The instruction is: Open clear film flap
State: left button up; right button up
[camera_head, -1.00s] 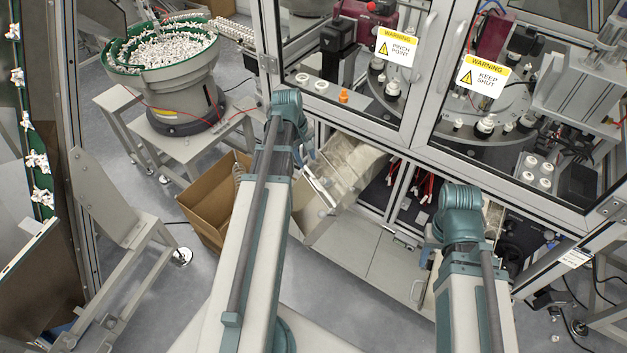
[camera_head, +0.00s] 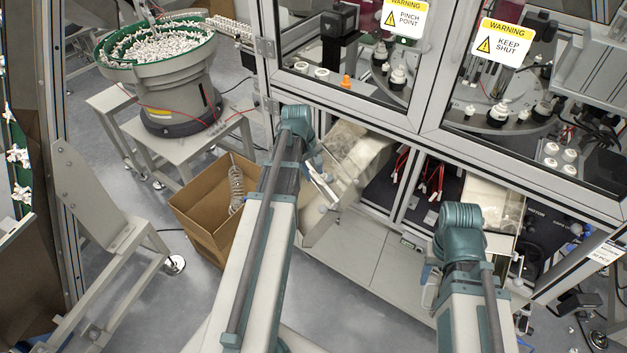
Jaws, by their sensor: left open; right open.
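A cloudy, see-through film (camera_head: 352,146) hangs over the sloped chute in the lower left opening of the machine frame. A second pale film-like sheet (camera_head: 490,203) shows in the lower right opening, partly behind my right arm. I cannot tell from here how either sheet is fastened. My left gripper (camera_head: 320,180) is open, just in front of the chute and below the first film, and looks empty; its wrist hides part of it. My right gripper (camera_head: 431,284) is open, low in front of the cabinet, and mostly hidden behind its own wrist.
An open cardboard box (camera_head: 208,222) with a coiled item stands left of my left arm. A bowl feeder (camera_head: 172,85) is behind it. Glazed doors with warning signs (camera_head: 503,42) rise above the openings. Red cables (camera_head: 436,177) hang inside. Floor before the cabinet is clear.

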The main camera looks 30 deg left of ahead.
pick_arm(q)
jog(key=shift+w+f, duration=0.1)
jog(key=shift+f, duration=0.35)
grip_shut()
dwell(1.1)
